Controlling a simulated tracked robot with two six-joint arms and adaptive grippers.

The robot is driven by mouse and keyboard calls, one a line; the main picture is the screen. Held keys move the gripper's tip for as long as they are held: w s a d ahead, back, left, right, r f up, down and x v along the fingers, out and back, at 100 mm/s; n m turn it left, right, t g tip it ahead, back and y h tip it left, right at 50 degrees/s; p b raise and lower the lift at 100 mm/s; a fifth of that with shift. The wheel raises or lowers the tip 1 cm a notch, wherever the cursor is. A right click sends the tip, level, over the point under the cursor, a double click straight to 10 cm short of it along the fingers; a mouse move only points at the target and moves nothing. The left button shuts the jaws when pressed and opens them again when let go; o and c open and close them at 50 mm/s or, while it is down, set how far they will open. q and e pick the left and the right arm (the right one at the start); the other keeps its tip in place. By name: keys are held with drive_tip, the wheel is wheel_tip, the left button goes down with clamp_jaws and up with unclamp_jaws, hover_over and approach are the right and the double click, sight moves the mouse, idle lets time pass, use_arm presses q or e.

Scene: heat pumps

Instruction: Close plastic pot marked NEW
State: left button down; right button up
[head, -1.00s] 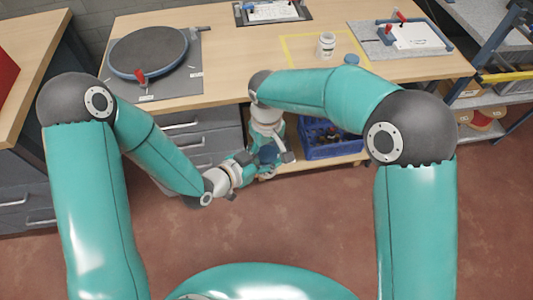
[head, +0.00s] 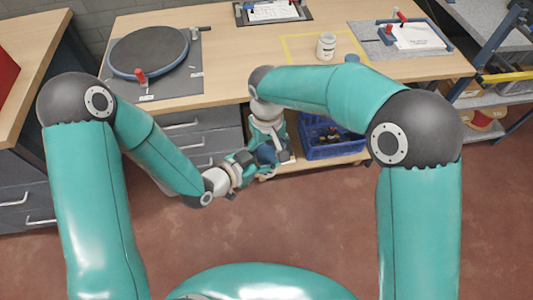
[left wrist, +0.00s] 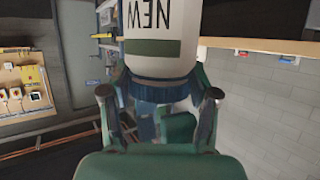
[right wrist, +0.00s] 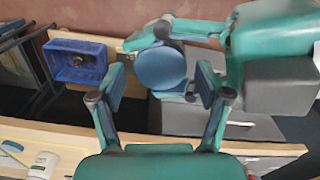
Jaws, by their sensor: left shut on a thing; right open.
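My left gripper (left wrist: 160,98) is shut on the white plastic pot marked NEW (left wrist: 160,48), whose lettering is upside down in the left wrist view. A blue ribbed lid (left wrist: 160,88) shows at the pot's end between the fingers. The right wrist view shows the lid's round blue face (right wrist: 160,68) between the spread fingers of my open right gripper (right wrist: 157,88). I cannot tell how tightly the lid sits. In the head view the lid (head: 266,154) shows in front of the bench drawers, where the grippers meet and mostly hide the pot.
Another white pot (head: 326,46) stands in the yellow taped square on the bench (head: 245,75), with a loose blue lid (head: 352,57) beside it. A blue crate (head: 335,149) sits on the low shelf. A round turntable (head: 148,52) is at the left.

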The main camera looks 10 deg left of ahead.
wheel_tip(320, 180, up, 3)
drive_tip(key=shift+r, duration=0.2)
drive_tip(key=shift+c, duration=0.5)
drive_tip(key=r+n, duration=0.1)
drive_tip(key=n, duration=0.2)
drive_tip(key=shift+r, duration=0.35)
drive_tip(key=r+n, duration=0.1)
drive_tip(key=n, duration=0.2)
drive_tip(key=shift+r+n, duration=0.3)
drive_tip(key=shift+r, duration=0.1)
drive_tip(key=shift+f, duration=4.05)
